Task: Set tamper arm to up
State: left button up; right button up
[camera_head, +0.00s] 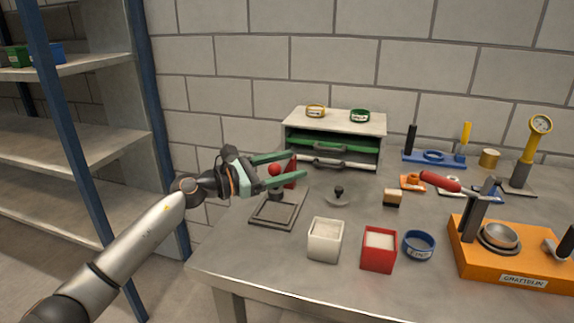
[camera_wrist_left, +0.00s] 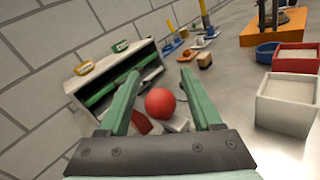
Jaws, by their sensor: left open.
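I cannot tell for sure which part is the tamper arm. A red ball knob (camera_head: 274,169) stands on a dark post by a flat grey frame (camera_head: 262,222) at the table's left. An orange stand (camera_head: 515,262) at the right has a lever with a red handle (camera_head: 440,182), roughly level, slightly tilted. My left gripper (camera_head: 297,164) is open at the red ball. In the left wrist view the red ball (camera_wrist_left: 160,102) lies between the open fingers (camera_wrist_left: 158,74), with no clear contact. The ball hides part of its support there. My right gripper is not in view.
A drawer cabinet (camera_head: 300,127) stands behind the gripper. A white box (camera_head: 325,240), a red box (camera_head: 379,250) and a blue ring (camera_head: 419,246) stand in front. A metal shelf (camera_head: 90,145) is at the left. The table's front left is clear.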

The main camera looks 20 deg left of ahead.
pick_arm(q)
grip_shut()
dwell(0.4)
dwell(0.9)
